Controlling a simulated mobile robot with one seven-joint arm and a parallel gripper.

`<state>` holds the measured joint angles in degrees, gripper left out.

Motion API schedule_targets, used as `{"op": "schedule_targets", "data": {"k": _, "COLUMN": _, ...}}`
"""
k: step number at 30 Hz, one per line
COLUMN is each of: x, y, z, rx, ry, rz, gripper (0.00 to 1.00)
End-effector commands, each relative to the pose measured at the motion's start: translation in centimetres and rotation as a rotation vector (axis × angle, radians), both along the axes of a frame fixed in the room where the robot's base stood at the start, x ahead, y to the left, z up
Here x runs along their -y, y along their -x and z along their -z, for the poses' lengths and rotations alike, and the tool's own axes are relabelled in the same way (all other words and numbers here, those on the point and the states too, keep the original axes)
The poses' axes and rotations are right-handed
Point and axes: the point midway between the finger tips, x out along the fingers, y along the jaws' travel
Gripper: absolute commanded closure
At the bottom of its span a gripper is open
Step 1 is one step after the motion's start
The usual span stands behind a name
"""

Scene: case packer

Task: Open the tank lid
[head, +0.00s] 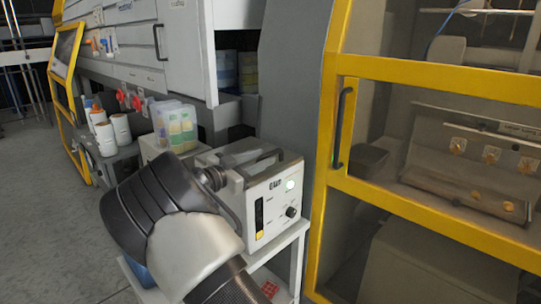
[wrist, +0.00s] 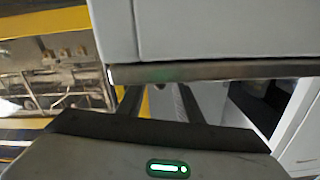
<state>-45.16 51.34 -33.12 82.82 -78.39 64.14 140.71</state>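The tank (head: 272,210) is a light grey box with a lit green button, a dark knob and a dark slot on its front. It stands on a white stand. Its lid (head: 235,158) is on top, with a dark bar handle (head: 262,157); the lid appears down. My arm covers the tank's left side in the head view, and my gripper cannot be clearly made out there. In the wrist view, two dark fingers of my gripper (wrist: 161,104) stand apart with nothing visible between them. Whether they touch the lid cannot be told.
A yellow-framed machine (head: 327,165) with a glazed door and dark handle stands right of the tank. White cabinets (head: 185,45) overhang behind it. Bottles in a clear holder (head: 176,128) and white containers (head: 104,138) stand on the left. Open floor (head: 45,190) lies at far left.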

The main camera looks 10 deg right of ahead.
Motion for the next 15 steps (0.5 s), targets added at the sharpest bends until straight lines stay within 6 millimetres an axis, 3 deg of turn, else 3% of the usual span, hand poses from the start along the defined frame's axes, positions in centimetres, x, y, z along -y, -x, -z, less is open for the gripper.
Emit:
{"op": "schedule_targets", "data": {"k": 6, "x": 2.8, "y": -1.9, "z": 0.0, "rx": 0.0, "ry": 0.001, "rz": 0.001, "gripper": 0.68}}
{"op": "schedule_targets", "data": {"k": 15, "x": 3.6, "y": -2.6, "z": 0.0, "rx": -0.001, "ry": 0.001, "rz": -0.001, "gripper": 0.68}}
